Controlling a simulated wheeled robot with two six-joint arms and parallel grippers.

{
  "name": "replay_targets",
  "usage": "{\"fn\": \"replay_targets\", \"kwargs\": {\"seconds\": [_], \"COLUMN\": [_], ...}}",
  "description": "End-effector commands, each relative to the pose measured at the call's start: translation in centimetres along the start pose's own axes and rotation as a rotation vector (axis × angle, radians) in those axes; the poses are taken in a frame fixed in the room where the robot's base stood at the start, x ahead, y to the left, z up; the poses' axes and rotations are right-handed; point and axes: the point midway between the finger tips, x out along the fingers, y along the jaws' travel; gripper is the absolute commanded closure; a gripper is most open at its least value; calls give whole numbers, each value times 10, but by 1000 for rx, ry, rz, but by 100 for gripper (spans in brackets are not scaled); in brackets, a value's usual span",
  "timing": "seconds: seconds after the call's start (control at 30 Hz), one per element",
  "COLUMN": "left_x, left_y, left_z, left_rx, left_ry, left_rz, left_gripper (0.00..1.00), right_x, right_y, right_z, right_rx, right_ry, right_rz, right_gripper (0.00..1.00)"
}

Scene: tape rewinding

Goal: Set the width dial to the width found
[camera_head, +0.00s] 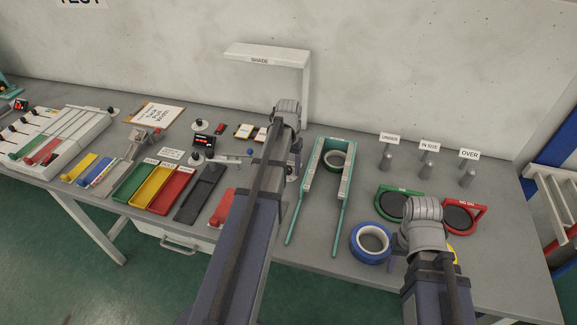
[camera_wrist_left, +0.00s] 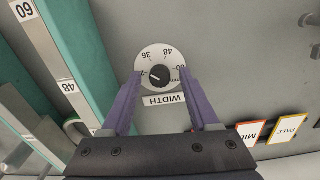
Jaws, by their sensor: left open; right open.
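The width dial (camera_wrist_left: 146,60) is a round white face with a black knob, upside down in the left wrist view. A WIDTH label (camera_wrist_left: 164,99) sits beside it. I can read 36, 48 and 60; another number is partly covered by a finger. The knob's small white mark seems to face the partly covered number. My left gripper (camera_wrist_left: 160,76) is open, its purple fingers either side of the dial; I cannot tell whether they touch the knob. In the head view my left arm mostly hides the dial. My right gripper (camera_head: 421,232) is over the tapes, fingers mostly hidden.
A teal width gauge (camera_head: 346,182) stands right of my left gripper, with a green tape (camera_head: 335,159) inside. A blue tape (camera_head: 357,245), green and red rings and several pegs are further right. Coloured trays (camera_head: 157,189) lie left. A SHADE hood (camera_head: 266,53) rises behind.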

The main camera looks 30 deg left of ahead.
Motion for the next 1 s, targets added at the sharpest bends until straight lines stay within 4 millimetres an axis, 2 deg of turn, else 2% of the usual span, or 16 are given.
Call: {"fn": "replay_targets", "kwargs": {"seconds": [0.27,0.7,1.0], "left_x": [-21,-75,-77], "left_y": [0,0,0], "left_z": [0,0,0], "left_rx": [0,0,0], "left_ry": [0,0,0], "left_rz": [0,0,0], "left_gripper": [39,39,39], "right_x": [-21,-74,-76], "right_y": [2,7,7], "right_z": [1,4,4], "right_rx": [0,0,0], "right_ry": [0,0,0], "right_rz": [0,0,0], "right_gripper": [50,50,50]}}
